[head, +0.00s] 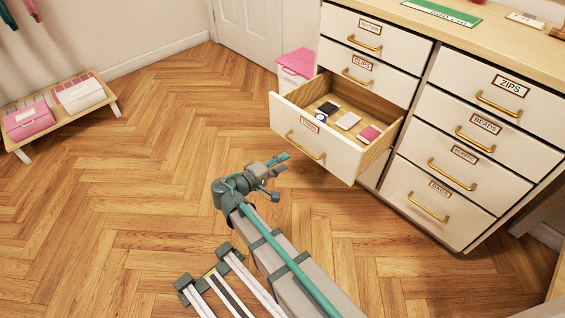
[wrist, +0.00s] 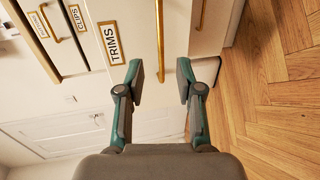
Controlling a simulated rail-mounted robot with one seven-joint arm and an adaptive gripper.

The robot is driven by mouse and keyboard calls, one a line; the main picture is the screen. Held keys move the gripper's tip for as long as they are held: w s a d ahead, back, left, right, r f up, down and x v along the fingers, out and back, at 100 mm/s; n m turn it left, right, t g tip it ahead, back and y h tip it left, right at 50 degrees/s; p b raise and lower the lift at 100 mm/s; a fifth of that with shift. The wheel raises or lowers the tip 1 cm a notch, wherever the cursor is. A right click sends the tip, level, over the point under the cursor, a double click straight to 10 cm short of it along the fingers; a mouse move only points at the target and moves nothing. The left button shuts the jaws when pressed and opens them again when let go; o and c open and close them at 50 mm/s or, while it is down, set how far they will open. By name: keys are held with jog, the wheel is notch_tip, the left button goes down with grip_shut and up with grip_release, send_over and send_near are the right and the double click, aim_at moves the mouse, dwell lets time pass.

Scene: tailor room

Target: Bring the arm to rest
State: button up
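My gripper (head: 281,177) is in the lower middle of the head view, in front of the pulled-out drawer (head: 287,135). In the wrist view the two fingers of my gripper (wrist: 161,72) are spread apart with nothing between them. The brass handle (wrist: 160,30) of the drawer labelled TRIMS shows beyond the fingertips. In the head view this handle (head: 306,146) is apart from my gripper. The open drawer holds a dark item, a pale item (head: 348,120) and a pink item (head: 369,134).
The cabinet (head: 462,150) has several closed drawers on the right. A low wooden bench (head: 60,118) with a pink box (head: 29,119) and a white box (head: 80,95) stands at the left. A pink-topped box (head: 296,62) is behind the open drawer. The wood floor (head: 150,180) between is clear.

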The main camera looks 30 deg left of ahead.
jog(key=shift+d, duration=0.1)
jog(key=s+d+f+m+g+h, duration=0.15)
jog(key=s+d+f+g, duration=0.3)
jog(key=d, duration=0.45)
jog(key=s+d+f+m+g+h, duration=0.1)
jog(key=s+d+f+m+g, duration=0.1)
jog(key=s+d+f+g, duration=0.45)
jog(key=s+d+f+m+g+h, duration=0.1)
jog(key=s+d+f+g, duration=0.3)
jog(key=d, duration=0.6)
jog(key=s+d+f+m+g+y, duration=0.35)
jog(key=s+d+m+g, duration=0.2)
jog(key=s+d, duration=0.35)
jog(key=s+d+f+m+g+y, duration=0.2)
jog(key=s+d+m+g+y, duration=0.35)
jog(key=d, duration=0.65)
jog(key=s+r+n+t+p, duration=0.1)
jog(key=r+p, duration=0.7)
jog(key=p, duration=0.8)
jog(key=s+r+t+p, duration=0.2)
jog(key=r+p, duration=0.6)
jog(key=p, duration=0.8)
jog(key=shift+s+a+r+n+t, duration=0.15)
jog(key=shift+a+n+t, duration=0.2)
jog(key=shift+t, duration=0.45)
